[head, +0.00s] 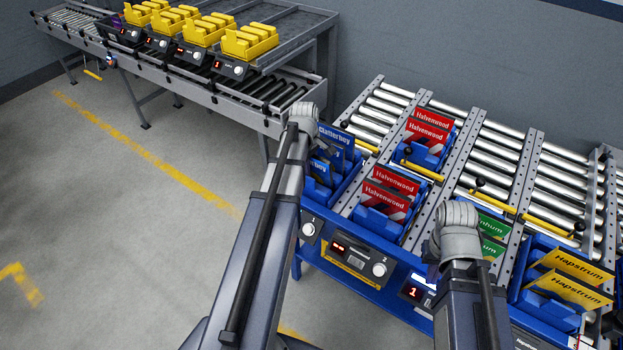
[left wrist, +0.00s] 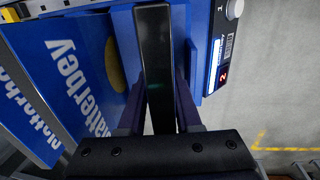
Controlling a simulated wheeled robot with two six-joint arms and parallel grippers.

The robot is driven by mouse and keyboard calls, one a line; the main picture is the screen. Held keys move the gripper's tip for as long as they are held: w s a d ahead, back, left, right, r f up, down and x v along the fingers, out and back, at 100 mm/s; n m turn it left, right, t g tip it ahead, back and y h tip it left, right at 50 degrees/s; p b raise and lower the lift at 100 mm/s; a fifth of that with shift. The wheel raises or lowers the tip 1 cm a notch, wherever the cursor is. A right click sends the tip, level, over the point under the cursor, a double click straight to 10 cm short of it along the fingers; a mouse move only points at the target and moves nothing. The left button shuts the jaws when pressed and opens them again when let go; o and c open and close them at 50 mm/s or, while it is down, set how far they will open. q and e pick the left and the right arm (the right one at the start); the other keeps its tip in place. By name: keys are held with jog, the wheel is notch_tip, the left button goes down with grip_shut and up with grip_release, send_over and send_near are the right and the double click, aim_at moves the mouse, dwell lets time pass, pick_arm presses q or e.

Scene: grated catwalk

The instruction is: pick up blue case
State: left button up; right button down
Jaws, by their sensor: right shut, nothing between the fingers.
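Blue cases (head: 335,136) with white lettering stand in a blue bin at the left end of the roller rack, partly hidden by my left arm. In the left wrist view, blue lettered panels (left wrist: 75,62) fill the left side. My left gripper (left wrist: 155,70) shows there as a dark bar, with the blue panels to its left. I cannot tell its opening or whether it touches a case. In the head view its fingers are hidden behind my arm. My right gripper (head: 432,272) is mostly hidden by its wrist, shut and empty, near the rack's front edge.
Neighbouring bins hold red cases (head: 393,181), green cases (head: 492,226) and yellow cases (head: 570,285). Numbered display units (head: 358,258) line the rack's front. A conveyor (head: 190,68) with yellow bins (head: 250,40) stands at the back left. The floor (head: 110,220) at left is clear.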

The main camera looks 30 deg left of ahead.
pick_arm(q)
jog(key=shift+f, duration=0.3)
jog(key=shift+c, duration=0.3)
grip_shut()
